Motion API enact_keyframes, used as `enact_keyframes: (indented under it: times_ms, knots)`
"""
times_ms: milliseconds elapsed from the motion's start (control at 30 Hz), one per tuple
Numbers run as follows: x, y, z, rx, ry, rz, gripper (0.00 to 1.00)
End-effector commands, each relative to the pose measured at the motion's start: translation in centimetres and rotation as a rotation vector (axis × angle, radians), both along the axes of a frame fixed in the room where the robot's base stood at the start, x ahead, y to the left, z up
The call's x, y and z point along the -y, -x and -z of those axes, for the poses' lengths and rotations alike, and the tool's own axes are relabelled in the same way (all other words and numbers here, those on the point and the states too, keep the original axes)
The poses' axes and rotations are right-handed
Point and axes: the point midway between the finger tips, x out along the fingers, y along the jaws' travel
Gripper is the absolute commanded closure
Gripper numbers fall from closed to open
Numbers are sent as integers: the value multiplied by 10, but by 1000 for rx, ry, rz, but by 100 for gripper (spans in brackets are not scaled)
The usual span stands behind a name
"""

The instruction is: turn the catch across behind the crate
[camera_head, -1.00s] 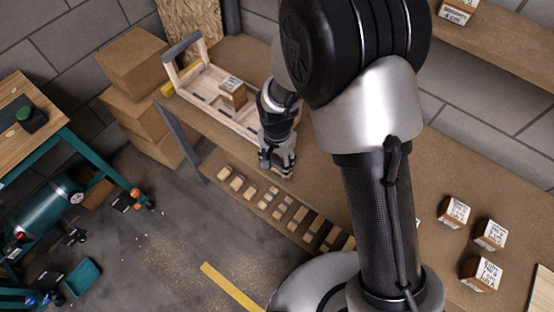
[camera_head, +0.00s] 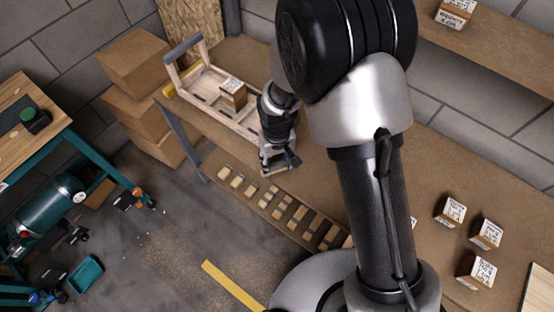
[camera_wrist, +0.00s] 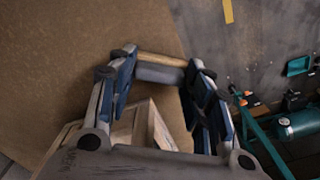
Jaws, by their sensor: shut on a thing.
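The crate (camera_head: 208,104) is an open pale wooden tray with a grey-topped handle at its far end. It stands on the brown bench and holds a labelled box (camera_head: 233,93). My gripper (camera_head: 280,165) is at the crate's near end, by the bench's front edge. In the wrist view, my gripper (camera_wrist: 158,75) is shut on a short bar with a grey face and a tan wooden edge, which appears to be the catch (camera_wrist: 160,59). Pale wood of the crate (camera_wrist: 140,124) shows close below it. The catch's pivot is hidden.
Several small wooden blocks (camera_head: 282,206) lie in a row below the bench edge. Labelled boxes (camera_head: 486,234) stand on the bench at right. Cardboard boxes (camera_head: 150,68) are stacked at the bench's left end. A teal-legged workbench (camera_head: 80,150) stands at left; floor lies between.

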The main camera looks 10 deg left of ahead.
Motion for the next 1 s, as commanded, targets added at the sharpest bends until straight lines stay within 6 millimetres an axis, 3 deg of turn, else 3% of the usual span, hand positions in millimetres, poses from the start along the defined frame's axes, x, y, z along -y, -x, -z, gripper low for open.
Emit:
enact_keyframes:
  times_ms: [500, 1000]
  knots:
    - [0, 0, 0, 0, 0, -439, 77]
    - [0, 0, 0, 0, 0, -612, 77]
